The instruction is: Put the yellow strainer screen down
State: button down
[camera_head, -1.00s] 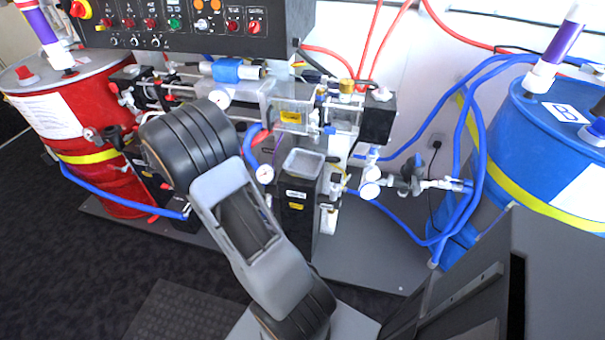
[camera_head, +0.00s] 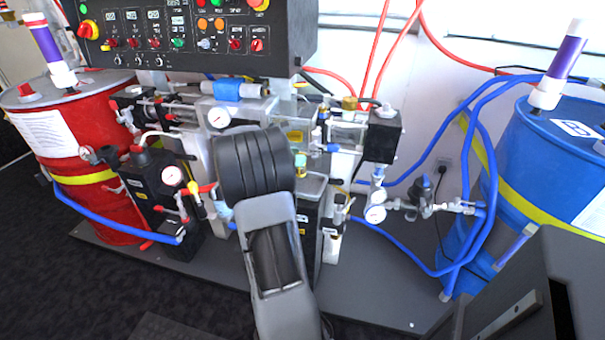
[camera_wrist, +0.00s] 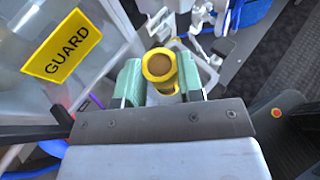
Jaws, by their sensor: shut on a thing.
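The yellow strainer screen (camera_wrist: 160,82) shows in the wrist view as a short yellow ring with a brownish round middle, seen end-on. My gripper (camera_wrist: 161,70) has green fingers on either side of the strainer and is shut on it. The strainer is held over a blurred area of pale fittings, and I cannot tell whether it touches anything below. In the head view my arm stands in front of the middle of the machine, and I cannot make out the strainer there.
A clear panel with a yellow GUARD label (camera_wrist: 68,47) is close on the left in the wrist view. The red drum (camera_head: 75,150) stands left and the blue drum (camera_head: 545,160) right. Blue hoses (camera_head: 410,255) and gauges crowd the machine. The black control panel (camera_head: 190,30) is above.

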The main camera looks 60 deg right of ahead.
aim_at(302, 171)
jog(key=shift+s+d+f, duration=0.3)
jog(key=shift+d+f, duration=0.1)
jog(key=shift+f, duration=0.2)
jog(key=shift+s+d+f, duration=0.25)
jog(key=shift+d+f, duration=0.1)
jog(key=shift+f, duration=0.2)
jog(key=shift+s+d+f+b, duration=0.1)
jog(key=shift+f+b, duration=0.7)
jog(key=shift+f, duration=0.85)
jog(key=shift+f, duration=0.2)
jog(key=c, duration=0.8)
grip_release()
jog(key=shift+o, duration=0.2)
